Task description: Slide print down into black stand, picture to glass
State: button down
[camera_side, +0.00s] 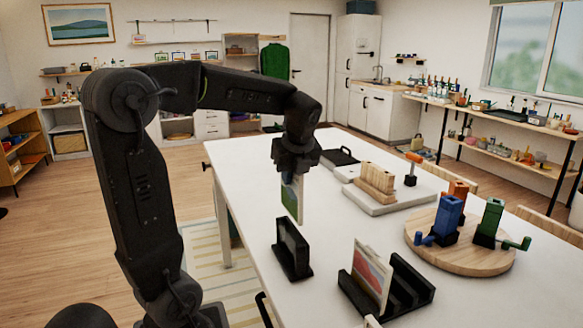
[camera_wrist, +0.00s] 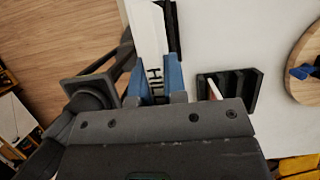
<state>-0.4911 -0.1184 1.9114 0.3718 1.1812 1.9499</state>
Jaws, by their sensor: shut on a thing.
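My gripper (camera_side: 295,168) is shut on the print (camera_side: 292,198), a thin white-edged card with a green and blue picture, hanging upright below the jaws. In the wrist view, the blue fingers (camera_wrist: 155,85) hold the print (camera_wrist: 149,35), whose white face there carries partly hidden black lettering. The black stand (camera_side: 291,249) is upright on the table, below the print and apart from it in the side view. In the wrist view, part of a black thing, probably the stand (camera_wrist: 172,22), shows just right of the print. I cannot make out its glass.
A black slotted rack (camera_side: 412,283) to the right holds another print (camera_side: 371,275); it also shows in the wrist view (camera_wrist: 245,90). A round wooden board (camera_side: 465,262) with coloured clamp-like pieces lies farther right. A wooden block (camera_side: 375,182) on a pale base stands behind.

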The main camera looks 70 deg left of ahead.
aim_at(302, 178)
jog(key=shift+f, duration=1.8)
notch_tip(302, 178, down, 9)
dwell(3.5)
jog(key=c, duration=1.1)
grip_release()
jog(key=shift+r, duration=0.1)
jog(key=v, duration=1.4)
